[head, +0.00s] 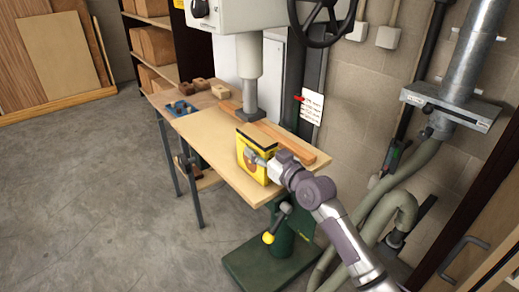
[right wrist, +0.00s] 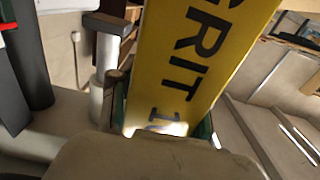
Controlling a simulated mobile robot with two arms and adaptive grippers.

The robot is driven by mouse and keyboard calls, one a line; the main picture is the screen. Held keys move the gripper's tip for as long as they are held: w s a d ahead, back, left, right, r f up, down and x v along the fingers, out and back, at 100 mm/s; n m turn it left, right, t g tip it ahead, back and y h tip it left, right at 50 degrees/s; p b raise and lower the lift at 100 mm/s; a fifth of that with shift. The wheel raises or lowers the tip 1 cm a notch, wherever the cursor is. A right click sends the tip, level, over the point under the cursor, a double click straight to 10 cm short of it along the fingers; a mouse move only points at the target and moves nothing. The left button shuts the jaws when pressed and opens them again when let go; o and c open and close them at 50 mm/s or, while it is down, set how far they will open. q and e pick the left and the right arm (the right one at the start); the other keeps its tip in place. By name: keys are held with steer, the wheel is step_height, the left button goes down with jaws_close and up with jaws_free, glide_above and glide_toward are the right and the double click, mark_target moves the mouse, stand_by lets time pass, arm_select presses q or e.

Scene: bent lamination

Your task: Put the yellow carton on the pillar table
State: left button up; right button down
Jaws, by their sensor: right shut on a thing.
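The yellow carton (head: 243,152) has a dark top and shows in the head view at the near right part of the pillar table (head: 222,150), a wooden top below the drill column. My right gripper (head: 258,158) reaches it from the right and is shut on it. In the right wrist view the yellow carton (right wrist: 200,55) fills the middle, with dark "GRIT" lettering; the fingers are mostly hidden. The carton looks upright over the table top; I cannot tell whether its base touches. My left gripper is not in view.
A long wooden strip (head: 290,141) lies along the back of the table. A blue tool (head: 180,108) and wooden blocks (head: 219,91) stand at its far left end. The drill column (head: 249,75) stands behind. The front left of the top is clear.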

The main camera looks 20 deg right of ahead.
steer(key=c, duration=0.5)
jaws_free()
steer(key=shift+c, duration=0.2)
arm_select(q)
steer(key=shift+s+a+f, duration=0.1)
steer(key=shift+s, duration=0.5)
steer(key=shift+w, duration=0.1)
arm_select(e)
steer(key=shift+s, duration=0.1)
steer(key=shift+s+d+f, duration=0.1)
steer(key=shift+s+d, duration=0.05)
steer(key=shift+s, duration=0.2)
arm_select(q)
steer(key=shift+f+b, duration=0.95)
steer(key=shift+b, duration=0.1)
arm_select(e)
steer(key=v, duration=1.1)
steer(key=shift+s, duration=0.1)
